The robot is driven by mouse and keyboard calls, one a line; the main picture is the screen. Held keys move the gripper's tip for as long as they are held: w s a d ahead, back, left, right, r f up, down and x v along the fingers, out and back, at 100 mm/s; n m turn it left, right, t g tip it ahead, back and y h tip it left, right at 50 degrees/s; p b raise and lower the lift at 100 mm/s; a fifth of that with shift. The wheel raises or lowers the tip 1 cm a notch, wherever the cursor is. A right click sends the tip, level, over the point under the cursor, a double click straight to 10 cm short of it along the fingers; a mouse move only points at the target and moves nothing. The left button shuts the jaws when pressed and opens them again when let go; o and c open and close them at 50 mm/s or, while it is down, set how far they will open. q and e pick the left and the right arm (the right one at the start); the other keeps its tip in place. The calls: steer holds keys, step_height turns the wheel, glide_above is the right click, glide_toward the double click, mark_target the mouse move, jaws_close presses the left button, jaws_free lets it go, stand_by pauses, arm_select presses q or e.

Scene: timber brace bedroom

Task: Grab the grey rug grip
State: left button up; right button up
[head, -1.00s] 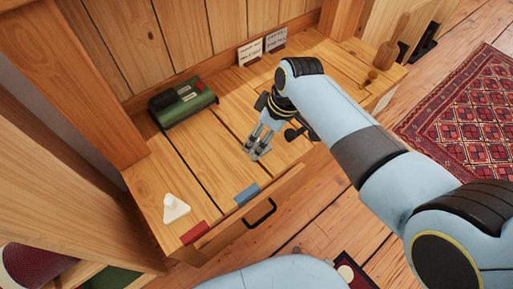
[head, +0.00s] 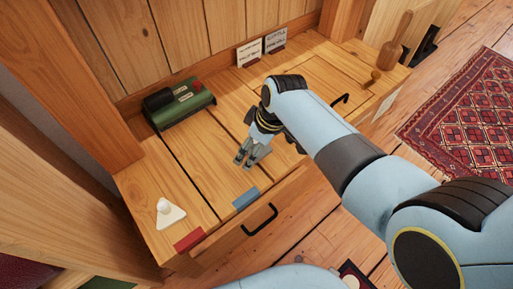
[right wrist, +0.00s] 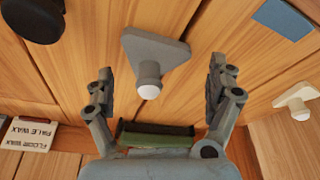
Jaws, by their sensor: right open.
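The grey rug grip (right wrist: 155,55) is a flat triangular plate with a light-tipped knob on it. In the right wrist view it lies on the wooden top, between and beyond the fingers. In the head view I cannot make it out; my right gripper and arm seem to cover it. My right gripper (head: 247,160) points down over the middle of the wooden top. Its fingers are apart, with nothing held between them (right wrist: 162,82). My left gripper is not in view.
A similar white grip (head: 170,213) lies near the left front, beside a red patch (head: 189,241). A blue patch (head: 246,198) lies near the front edge. A green box (head: 180,106), two cards (head: 263,47) and a wooden mallet-like tool (head: 392,52) stand farther back.

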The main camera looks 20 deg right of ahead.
steer(key=c, duration=1.3)
steer(key=shift+r, duration=0.15)
